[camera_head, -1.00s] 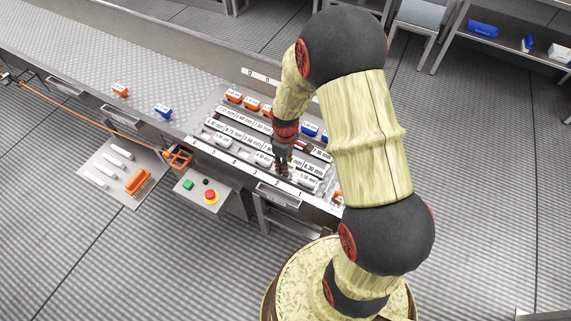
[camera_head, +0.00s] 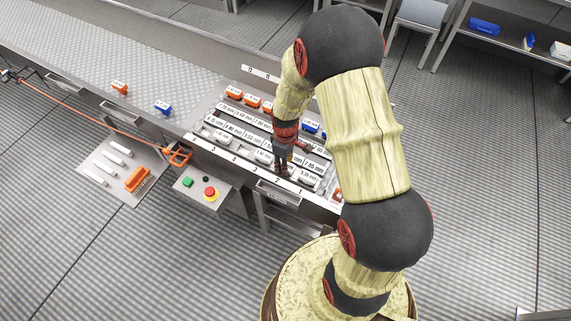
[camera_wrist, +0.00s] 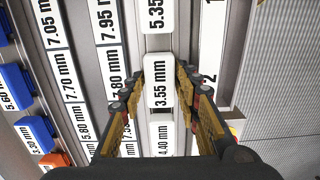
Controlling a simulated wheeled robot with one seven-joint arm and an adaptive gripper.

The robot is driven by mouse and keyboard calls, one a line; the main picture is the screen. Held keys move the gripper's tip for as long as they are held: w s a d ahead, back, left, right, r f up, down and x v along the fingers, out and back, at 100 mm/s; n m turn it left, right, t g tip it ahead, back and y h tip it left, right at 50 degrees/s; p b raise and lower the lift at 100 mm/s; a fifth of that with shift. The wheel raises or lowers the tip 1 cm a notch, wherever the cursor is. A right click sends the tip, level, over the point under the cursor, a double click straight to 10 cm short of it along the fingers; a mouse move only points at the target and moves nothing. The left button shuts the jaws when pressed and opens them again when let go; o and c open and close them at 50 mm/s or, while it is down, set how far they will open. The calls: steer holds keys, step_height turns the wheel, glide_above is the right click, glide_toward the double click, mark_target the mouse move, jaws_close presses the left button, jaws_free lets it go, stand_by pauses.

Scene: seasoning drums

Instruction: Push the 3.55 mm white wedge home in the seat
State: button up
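The 3.55 mm white wedge (camera_wrist: 158,92) lies in the middle of the wrist view, its label facing the camera. It is in line with the 5.35 mm white wedge (camera_wrist: 155,18) and the 4.40 mm white wedge (camera_wrist: 162,138). My gripper (camera_wrist: 163,72) has one finger along each side of it, and the fingertips look close against its sides. The seat under it is hidden. In the head view my gripper (camera_head: 283,172) points down at the front row of the tray, and its fingers hide the wedge there.
Rows of labelled white wedges (camera_wrist: 107,27) stand close to the left, with blue blocks (camera_wrist: 36,132) beyond. In the head view a numbered front rail (camera_head: 235,168) borders the tray. A button box (camera_head: 203,188) and a side plate with an orange block (camera_head: 137,179) stand left.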

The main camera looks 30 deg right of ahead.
steer(key=o, duration=0.3)
steer(key=shift+o, duration=0.2)
step_height(320, 180, up, 12)
stand_by(0.5)
